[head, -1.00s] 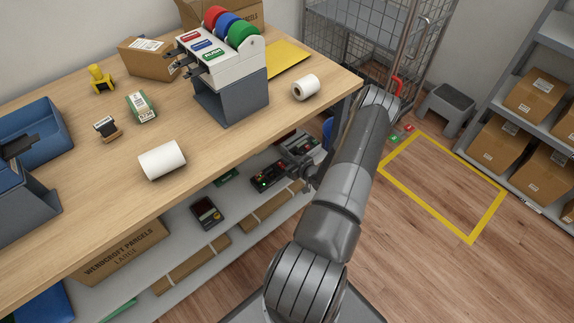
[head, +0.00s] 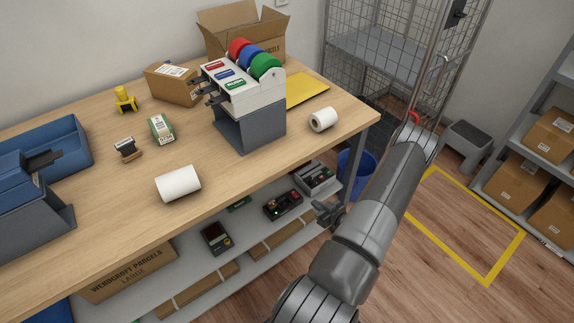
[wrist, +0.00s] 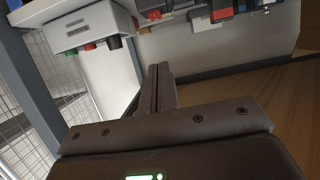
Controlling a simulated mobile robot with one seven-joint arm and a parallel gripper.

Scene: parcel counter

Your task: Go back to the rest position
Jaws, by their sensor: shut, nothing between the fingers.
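My gripper (head: 329,214) shows in the head view as a small dark shape at the left edge of my arm, partly hidden by it. It is beside the lower shelf (head: 225,245) of the workbench, right of a dark device with red buttons (head: 283,204). In the wrist view my gripper (wrist: 158,72) has its fingers together with nothing between them. The fingers point toward the shelf goods at the top of that view.
The wooden bench (head: 100,215) holds a tape dispenser (head: 250,125), paper rolls (head: 178,184) and boxes. A blue bin (head: 355,172) stands by the bench leg. A wire cage (head: 375,60), a grey stool (head: 467,140) and a parcel rack (head: 530,180) stand beyond. The yellow-marked floor (head: 465,225) is clear.

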